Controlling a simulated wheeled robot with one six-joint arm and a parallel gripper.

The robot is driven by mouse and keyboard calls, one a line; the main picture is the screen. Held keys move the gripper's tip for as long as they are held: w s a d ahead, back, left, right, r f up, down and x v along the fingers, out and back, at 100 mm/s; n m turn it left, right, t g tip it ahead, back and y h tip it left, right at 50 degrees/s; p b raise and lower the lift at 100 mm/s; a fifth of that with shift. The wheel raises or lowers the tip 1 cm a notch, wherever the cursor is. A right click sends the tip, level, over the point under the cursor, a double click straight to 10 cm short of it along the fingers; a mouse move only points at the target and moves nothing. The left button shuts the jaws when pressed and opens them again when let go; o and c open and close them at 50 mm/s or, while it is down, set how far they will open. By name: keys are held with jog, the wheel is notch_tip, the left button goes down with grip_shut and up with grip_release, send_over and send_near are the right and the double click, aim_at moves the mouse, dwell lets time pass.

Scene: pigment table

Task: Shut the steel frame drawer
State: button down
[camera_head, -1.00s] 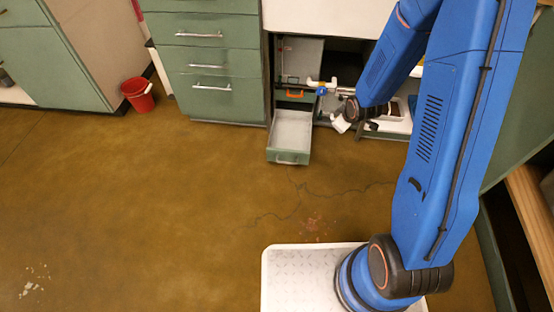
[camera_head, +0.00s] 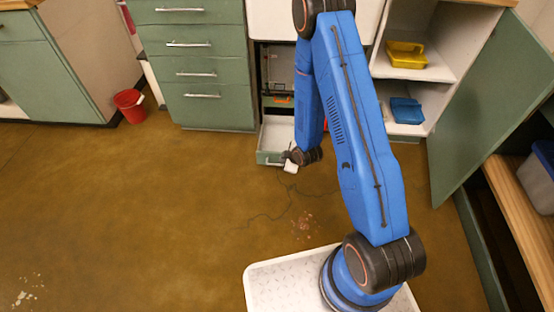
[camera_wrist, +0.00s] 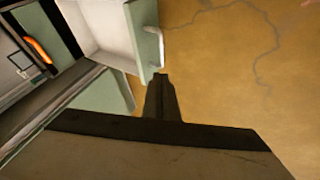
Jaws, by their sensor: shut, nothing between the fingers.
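The drawer (camera_head: 270,158) is pulled out low in the open bay under the counter, with a green front and white inside. In the wrist view its green front (camera_wrist: 143,25) shows at the upper middle, with a pale handle (camera_wrist: 160,45) on it. My gripper (camera_wrist: 160,78) is shut and empty. Its fingertips are close to the lower end of the drawer front and handle; I cannot tell whether they touch. In the head view my gripper (camera_head: 288,160) is at the right front corner of the drawer, and my arm hides part of the bay.
A green drawer cabinet (camera_head: 205,115) stands left of the bay, with a red bucket (camera_head: 130,105) beyond it. At right are shelves with a yellow tray (camera_head: 406,54) and a blue bin (camera_head: 407,110), and an open green door (camera_head: 485,115).

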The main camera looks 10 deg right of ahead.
send_near(273, 157)
notch_tip(273, 157, down, 3)
jog(key=s+a, duration=0.2)
jog(key=w, duration=0.2)
jog(key=shift+w+d, duration=0.55)
jog(key=shift+w, duration=0.65)
